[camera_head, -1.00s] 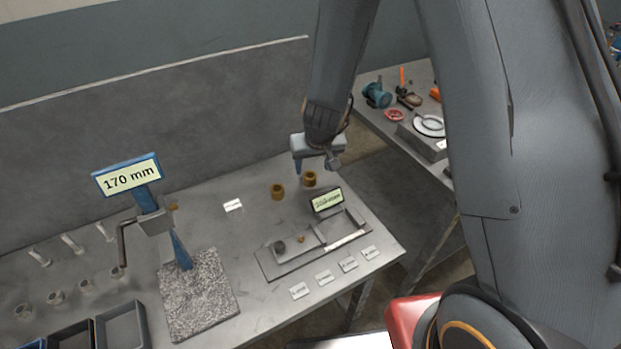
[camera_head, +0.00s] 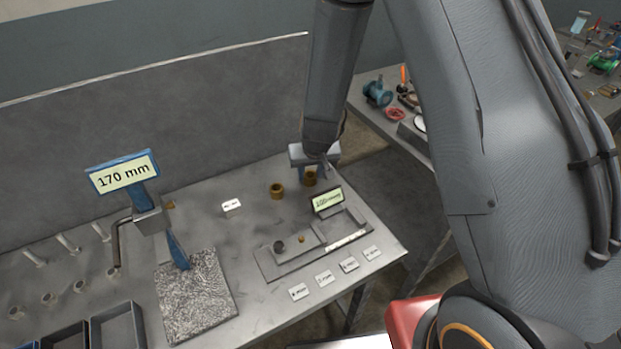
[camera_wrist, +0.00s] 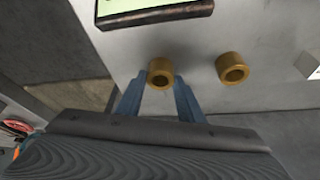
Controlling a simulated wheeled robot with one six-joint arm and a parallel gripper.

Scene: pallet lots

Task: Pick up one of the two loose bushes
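Two brass-coloured bushes stand on the grey bench. The left bush (camera_head: 277,191) stands clear in the head view; it is the one at right in the wrist view (camera_wrist: 232,68). The other bush (camera_head: 310,178) is under my gripper (camera_head: 314,168). In the wrist view this bush (camera_wrist: 160,73) sits at the tips of my blue fingers (camera_wrist: 160,92), roughly between them. The fingers are apart, with no clear contact on the bush.
A gauge with a green display (camera_head: 327,199) stands on a plate close in front of the bushes. A stand reading 170 mm (camera_head: 123,174), a granite slab (camera_head: 197,298) and dark trays (camera_head: 118,328) are further left.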

